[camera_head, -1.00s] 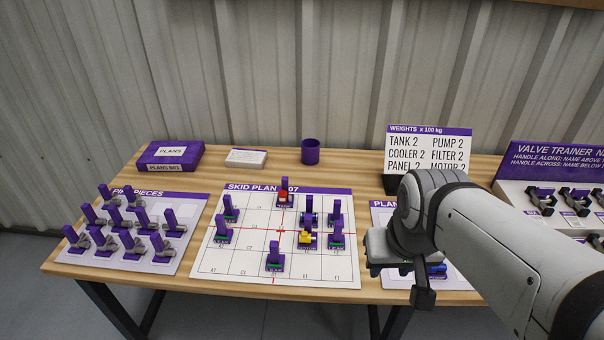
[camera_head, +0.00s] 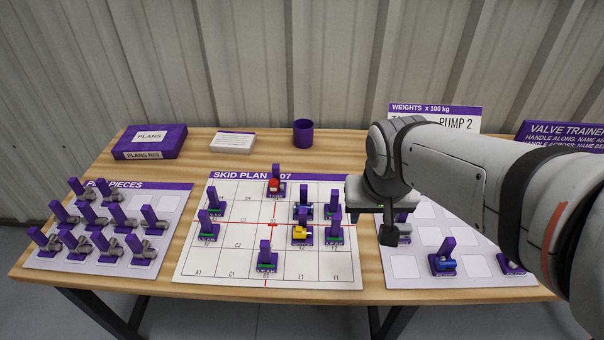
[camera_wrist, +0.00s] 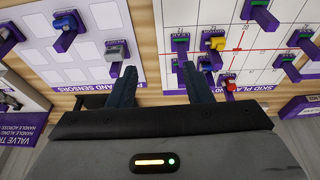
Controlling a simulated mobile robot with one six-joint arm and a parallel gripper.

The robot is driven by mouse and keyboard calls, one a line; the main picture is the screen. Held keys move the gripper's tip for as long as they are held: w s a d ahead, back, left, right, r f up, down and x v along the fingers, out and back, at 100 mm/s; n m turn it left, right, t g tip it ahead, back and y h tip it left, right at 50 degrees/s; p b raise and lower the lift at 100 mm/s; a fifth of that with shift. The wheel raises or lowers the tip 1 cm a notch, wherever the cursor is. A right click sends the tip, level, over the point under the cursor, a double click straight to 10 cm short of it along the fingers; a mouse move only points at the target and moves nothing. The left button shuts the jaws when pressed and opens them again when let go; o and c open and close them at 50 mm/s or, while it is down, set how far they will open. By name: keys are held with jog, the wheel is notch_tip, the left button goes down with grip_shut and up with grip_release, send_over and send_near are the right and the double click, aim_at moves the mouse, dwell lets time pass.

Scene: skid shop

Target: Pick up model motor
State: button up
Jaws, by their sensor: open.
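No label marks which piece is the model motor, so I cannot tell it for certain. On the right board (camera_head: 470,275) stand a blue piece with a purple tag (camera_head: 443,263), another at the right edge (camera_head: 511,263), partly behind my arm, and a grey piece (camera_head: 405,232), partly hidden by my gripper. In the wrist view the grey piece (camera_wrist: 117,50) is near the left fingertip, and the blue piece (camera_wrist: 66,24) is farther upper left. My gripper (camera_wrist: 160,72) is open and empty, above the gap between the right board and the skid plan; it also shows in the head view (camera_head: 382,205).
The skid plan board (camera_head: 225,262) holds several tagged pieces, among them a red one (camera_head: 274,186) and a yellow one (camera_head: 300,232). A pipe pieces board (camera_head: 150,215) is at left. A purple cup (camera_head: 303,133), plans box (camera_head: 150,141) and weights sign (camera_head: 460,118) stand behind.

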aim_at(303, 216)
jog(key=shift+t, duration=0.6)
jog(key=w+a+f+b, duration=0.2)
jog(key=w+a+f, duration=0.2)
jog(key=w+a+f+b, duration=0.2)
jog(key=w+a+f, duration=0.1)
jog(key=a+f, duration=0.1)
jog(key=w+a+f+b, duration=0.2)
jog(key=w+a+f, duration=0.2)
jog(key=shift+w+a+f+b, duration=0.3)
jog(key=shift+a+f+b, duration=0.05)
jog(key=shift+a+f, duration=0.05)
jog(key=shift+w+f, duration=0.2)
jog(key=shift+f, duration=0.15)
jog(key=x, duration=0.6)
jog(key=shift+w+d+f, duration=0.15)
jog(key=shift+w+f, duration=0.05)
jog(key=shift+w, duration=0.05)
jog(key=shift+c, duration=0.3)
grip_shut()
